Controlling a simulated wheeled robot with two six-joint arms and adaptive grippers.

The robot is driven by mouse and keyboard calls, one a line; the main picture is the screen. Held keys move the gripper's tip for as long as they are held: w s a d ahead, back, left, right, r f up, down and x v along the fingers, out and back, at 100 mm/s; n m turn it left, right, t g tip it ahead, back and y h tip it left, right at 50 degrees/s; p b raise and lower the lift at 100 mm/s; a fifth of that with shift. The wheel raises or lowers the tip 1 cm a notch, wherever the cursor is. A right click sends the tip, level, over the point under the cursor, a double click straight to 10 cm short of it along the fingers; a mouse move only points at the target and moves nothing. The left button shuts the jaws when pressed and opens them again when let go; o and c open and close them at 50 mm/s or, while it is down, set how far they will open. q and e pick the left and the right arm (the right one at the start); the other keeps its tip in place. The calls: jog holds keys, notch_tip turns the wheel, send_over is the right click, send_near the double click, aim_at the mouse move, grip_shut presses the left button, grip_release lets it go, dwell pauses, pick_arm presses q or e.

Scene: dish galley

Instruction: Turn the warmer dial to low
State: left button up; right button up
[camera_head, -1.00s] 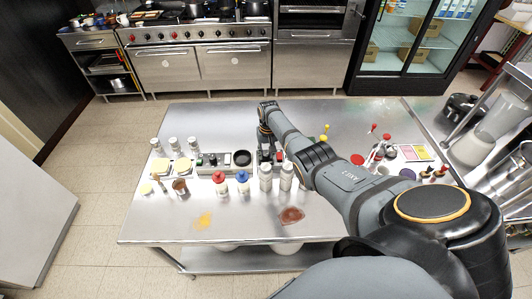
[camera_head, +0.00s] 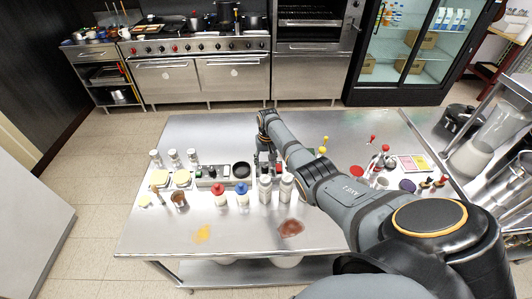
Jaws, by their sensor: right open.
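A low grey box with small controls (camera_head: 208,175), seemingly the warmer, sits on the steel table (camera_head: 330,235) beside a round black dish (camera_head: 241,170). The dial and its setting are too small to make out. My right gripper (camera_head: 265,166) is open and points down just right of the black dish, behind the white bottles. Its fingertips are partly hidden, and I cannot tell whether they touch anything. My left gripper is out of view.
A red-capped bottle (camera_head: 219,197), a blue-capped bottle (camera_head: 242,199) and two white bottles (camera_head: 265,190) stand in front. Shakers (camera_head: 174,158) stand at left. Brown (camera_head: 291,228) and yellow (camera_head: 201,233) spills mark the front. Red-topped items (camera_head: 379,162) lie at right.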

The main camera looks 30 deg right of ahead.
aim_at(267, 165)
notch_tip(267, 165, up, 10)
jog(key=shift+d+r, duration=0.15)
jog(key=shift+d, duration=0.1)
jog(key=shift+s, duration=0.1)
